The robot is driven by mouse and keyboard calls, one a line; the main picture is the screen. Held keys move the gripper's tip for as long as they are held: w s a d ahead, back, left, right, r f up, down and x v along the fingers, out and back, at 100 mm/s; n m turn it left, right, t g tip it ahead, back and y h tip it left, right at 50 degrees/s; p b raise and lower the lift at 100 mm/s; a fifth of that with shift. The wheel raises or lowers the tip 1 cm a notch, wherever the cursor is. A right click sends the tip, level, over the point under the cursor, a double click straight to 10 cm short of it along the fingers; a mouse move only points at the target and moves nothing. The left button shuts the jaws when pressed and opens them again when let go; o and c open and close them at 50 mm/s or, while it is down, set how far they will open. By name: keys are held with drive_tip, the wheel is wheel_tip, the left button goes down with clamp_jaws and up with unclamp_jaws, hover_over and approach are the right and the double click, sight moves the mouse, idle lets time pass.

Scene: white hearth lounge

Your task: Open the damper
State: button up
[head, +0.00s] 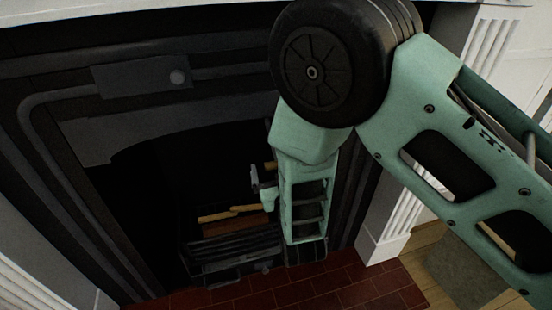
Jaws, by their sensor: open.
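My green arm reaches down in front of the firebox opening. My gripper (262,188) shows as small grey parts at the left side of the lowest arm link, partly hidden by it. It looks open and empty, well below and to the right of the knob, and apart from it.
A black grate (235,250) with several logs (232,213) stands inside the dark firebox. Red hearth tiles (345,285) lie in front. White fluted columns (385,215) flank the opening, and a white mantel (75,10) runs above. Room is free left of my arm.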

drive_tip(key=shift+w+a+b, duration=0.2)
drive_tip(key=shift+w, duration=0.95)
drive_tip(key=shift+w+a+b, duration=0.15)
drive_tip(key=shift+w+a, duration=0.05)
drive_tip(key=shift+w, duration=0.95)
drive_tip(key=c, duration=1.3)
drive_tip(key=w+a+f+t+b, duration=0.2)
drive_tip(key=w+a+t+b, duration=0.1)
drive_tip(key=w+b, duration=0.7)
drive_tip(key=shift+w+f+m+t+y, duration=0.15)
drive_tip(key=shift+w+m+t+y, duration=0.2)
drive_tip(key=shift+t, duration=0.35)
drive_tip(key=shift+a, duration=0.1)
